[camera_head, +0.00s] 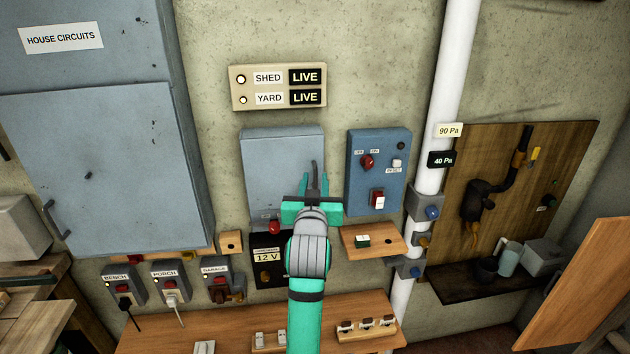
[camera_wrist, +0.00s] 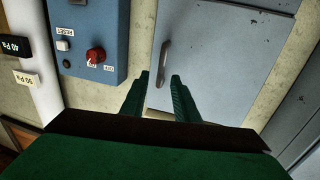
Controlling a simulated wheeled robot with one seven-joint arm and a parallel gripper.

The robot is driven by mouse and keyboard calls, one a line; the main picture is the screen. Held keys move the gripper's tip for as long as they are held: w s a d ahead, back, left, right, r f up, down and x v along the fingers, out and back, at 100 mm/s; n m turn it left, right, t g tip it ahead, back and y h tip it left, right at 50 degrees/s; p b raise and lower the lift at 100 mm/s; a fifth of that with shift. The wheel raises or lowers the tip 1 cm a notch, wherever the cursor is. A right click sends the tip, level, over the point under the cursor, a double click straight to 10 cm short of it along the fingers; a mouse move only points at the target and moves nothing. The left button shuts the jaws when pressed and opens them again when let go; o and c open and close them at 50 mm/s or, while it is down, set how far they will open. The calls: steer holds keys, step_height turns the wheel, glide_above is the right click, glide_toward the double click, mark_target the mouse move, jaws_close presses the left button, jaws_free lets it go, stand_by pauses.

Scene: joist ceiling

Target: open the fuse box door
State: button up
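The small grey box, which I take for the fuse box, hangs on the wall in the head view, its door (camera_head: 272,165) closed. The door also fills the upper right of the wrist view (camera_wrist: 222,60). Its dark bar handle (camera_head: 314,168) stands near the right edge, and shows in the wrist view (camera_wrist: 163,62). My gripper (camera_head: 313,184) is in front of the handle. Its two green fingers (camera_wrist: 161,78) are apart, with the handle in line with the gap between them. I cannot tell whether the fingertips reach past the handle or touch it.
A blue control box (camera_head: 375,155) with a red knob and switch is close on the right. Below are a red knob (camera_head: 275,227), a 12 V unit (camera_head: 267,258) and a small wooden shelf (camera_head: 372,242). A large grey cabinet (camera_head: 100,165) stands left; a white pipe (camera_head: 446,90) runs right.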

steer(key=shift+w+d, duration=0.1)
steer(key=shift+w, duration=0.45)
jaws_close()
steer(key=shift+s, duration=0.15)
